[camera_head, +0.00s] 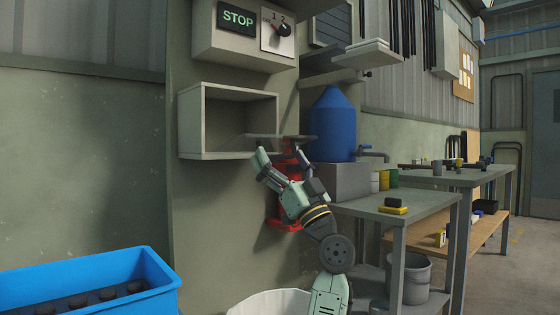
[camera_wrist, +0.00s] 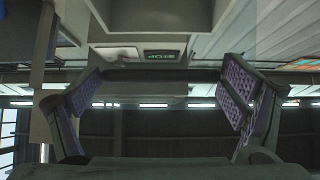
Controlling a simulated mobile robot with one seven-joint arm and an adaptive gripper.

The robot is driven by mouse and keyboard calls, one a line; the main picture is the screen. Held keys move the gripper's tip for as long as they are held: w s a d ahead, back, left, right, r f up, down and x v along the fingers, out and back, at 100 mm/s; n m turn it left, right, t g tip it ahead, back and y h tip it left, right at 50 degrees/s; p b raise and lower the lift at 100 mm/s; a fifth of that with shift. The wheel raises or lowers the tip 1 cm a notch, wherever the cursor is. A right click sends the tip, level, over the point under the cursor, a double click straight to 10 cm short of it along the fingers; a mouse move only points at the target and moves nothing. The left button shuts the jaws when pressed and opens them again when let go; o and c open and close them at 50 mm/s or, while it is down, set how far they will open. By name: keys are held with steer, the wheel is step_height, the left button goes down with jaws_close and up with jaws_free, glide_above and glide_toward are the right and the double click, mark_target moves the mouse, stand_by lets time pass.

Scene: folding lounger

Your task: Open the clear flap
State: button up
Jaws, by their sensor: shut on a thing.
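The clear flap (camera_head: 277,137) is a thin see-through plate with a dark edge. It sticks out nearly level, seen almost edge-on, in front of the grey open-fronted box (camera_head: 188,127) on the wall. My gripper (camera_head: 278,155) comes up from below at the flap. In the wrist view a dark bar (camera_wrist: 160,75), which looks like the flap's edge, spans between my two purple-padded fingers (camera_wrist: 160,70). The fingers stand wide apart, shut on it from both sides. The flap's hinge line is hard to make out.
A STOP sign (camera_head: 238,18) and a dial (camera_head: 278,32) sit on a panel above the box. A blue container (camera_head: 332,125) and a workbench (camera_head: 420,207) stand to the right. A red object (camera_head: 292,220) is behind my arm. A blue crate (camera_head: 150,297) is at the lower left.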

steer(key=shift+w+a+f+b, duration=0.15)
steer(key=shift+w+f+b, duration=0.15)
steer(key=shift+f, duration=0.35)
steer(key=shift+w+a+f+b, duration=0.15)
steer(key=shift+f+b, duration=0.15)
steer(key=shift+f, duration=0.3)
steer(key=shift+w+a+f, duration=0.1)
steer(key=shift+a, duration=0.05)
steer(key=o, duration=1.3)
steer(key=shift+c, duration=0.2)
steer(key=shift+o, duration=0.7)
steer(key=shift+w+a+f, duration=0.15)
steer(key=shift+s+r, duration=0.2)
steer(key=shift+r, duration=0.05)
steer(key=v, duration=1.2)
steer(key=shift+d, duration=0.3)
